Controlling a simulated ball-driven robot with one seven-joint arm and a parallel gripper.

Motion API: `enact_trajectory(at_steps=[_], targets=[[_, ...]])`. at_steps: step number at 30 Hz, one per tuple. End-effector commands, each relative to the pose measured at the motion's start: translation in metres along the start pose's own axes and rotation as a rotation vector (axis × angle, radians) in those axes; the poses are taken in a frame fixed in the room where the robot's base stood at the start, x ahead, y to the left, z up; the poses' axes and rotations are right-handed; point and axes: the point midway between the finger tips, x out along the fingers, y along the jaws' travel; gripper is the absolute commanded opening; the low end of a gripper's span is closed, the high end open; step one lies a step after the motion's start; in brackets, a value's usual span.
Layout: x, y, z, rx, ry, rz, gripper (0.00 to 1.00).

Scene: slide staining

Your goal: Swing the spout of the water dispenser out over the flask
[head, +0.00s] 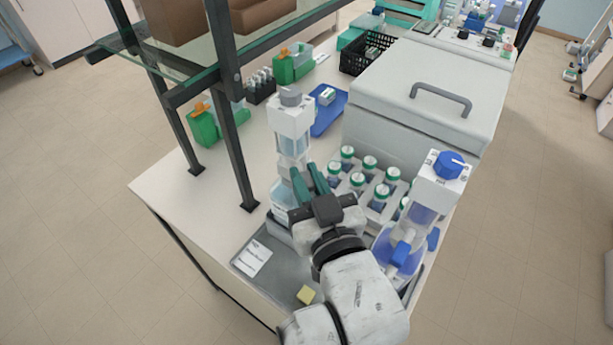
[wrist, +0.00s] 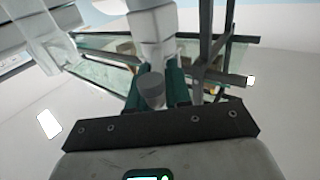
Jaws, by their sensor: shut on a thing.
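A tall dispenser (head: 291,122) with a grey knob, a white head and a clear body stands left of my gripper in the head view. A second dispenser (head: 440,178) with a blue knob and blue liquid stands to the right. My gripper (head: 307,178) reaches in beside the grey-knobbed one, its green fingers close to its lower neck. In the wrist view, the green fingers (wrist: 158,90) are shut on a grey tapered piece (wrist: 152,92) below a pale column; it looks like part of that dispenser. My arm hides part of the bench, and I cannot make out the flask for certain.
A rack of green-capped bottles (head: 370,165) stands right of my gripper. A large grey lidded box (head: 415,85) is behind it. A shelf post (head: 232,130) rises to the left.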

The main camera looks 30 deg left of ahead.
Motion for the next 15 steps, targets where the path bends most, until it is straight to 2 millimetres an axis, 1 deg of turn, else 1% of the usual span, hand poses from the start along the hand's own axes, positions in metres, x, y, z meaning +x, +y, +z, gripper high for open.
enact_trajectory(at_steps=[9, 10, 15], targets=[[0.0002, -0.0002, 0.0005, 0.0, -0.002, -0.001, 0.0], [0.0002, -0.0002, 0.0005, 0.0, -0.002, -0.001, 0.21], [0.0001, -0.0002, 0.0005, 0.0, -0.001, -0.001, 0.38]])
